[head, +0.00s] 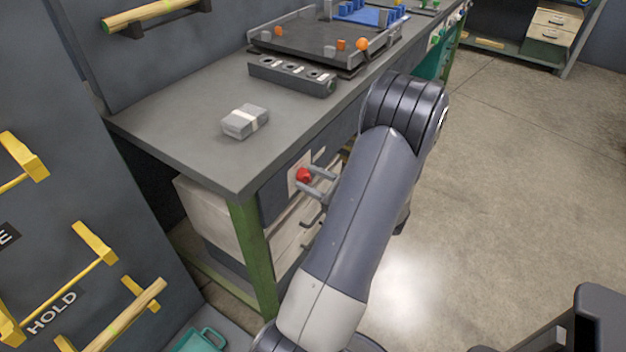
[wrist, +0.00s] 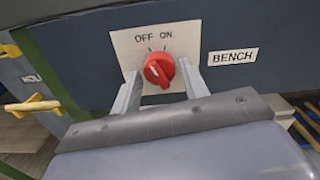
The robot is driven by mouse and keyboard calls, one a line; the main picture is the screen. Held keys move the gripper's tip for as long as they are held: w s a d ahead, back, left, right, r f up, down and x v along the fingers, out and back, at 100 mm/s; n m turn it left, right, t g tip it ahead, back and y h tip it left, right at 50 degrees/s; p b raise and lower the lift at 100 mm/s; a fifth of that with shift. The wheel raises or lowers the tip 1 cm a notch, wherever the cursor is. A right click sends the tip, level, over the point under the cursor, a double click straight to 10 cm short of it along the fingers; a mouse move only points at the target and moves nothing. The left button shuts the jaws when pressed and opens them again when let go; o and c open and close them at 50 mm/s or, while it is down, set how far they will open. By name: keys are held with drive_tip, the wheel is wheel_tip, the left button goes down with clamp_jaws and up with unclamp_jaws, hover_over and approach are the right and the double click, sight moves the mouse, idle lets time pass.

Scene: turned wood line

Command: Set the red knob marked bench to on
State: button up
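The red knob (wrist: 159,69) sits on a pale plate (wrist: 125,45) lettered OFF and ON, with a BENCH label (wrist: 233,56) to its right. A light mark on the knob's face appears to lean up and left, toward OFF. In the head view the knob (head: 303,175) is on the front of the grey bench (head: 180,125), near its corner. My gripper (wrist: 160,80) is open, with one finger on each side of the knob and a gap visible on both sides. Whether the fingertips reach past the knob's face is hard to tell.
Pale drawers (head: 290,235) are below the knob. Open floor (head: 510,160) lies to the right.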

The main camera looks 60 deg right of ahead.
drive_tip(key=c, duration=0.7)
drive_tip(key=m+p, duration=0.1)
drive_tip(key=p, duration=0.1)
drive_tip(key=m+p, duration=0.2)
drive_tip(key=shift+r+m, duration=0.2)
drive_tip(key=shift+m, duration=0.1)
drive_tip(key=m+p, duration=0.3)
drive_tip(key=m, duration=0.2)
drive_tip(key=shift+a+f+p, duration=0.1)
drive_tip(key=shift+f+p, duration=0.05)
drive_tip(key=shift+p, duration=0.25)
drive_tip(key=shift+m, duration=0.3)
drive_tip(key=o, duration=1)
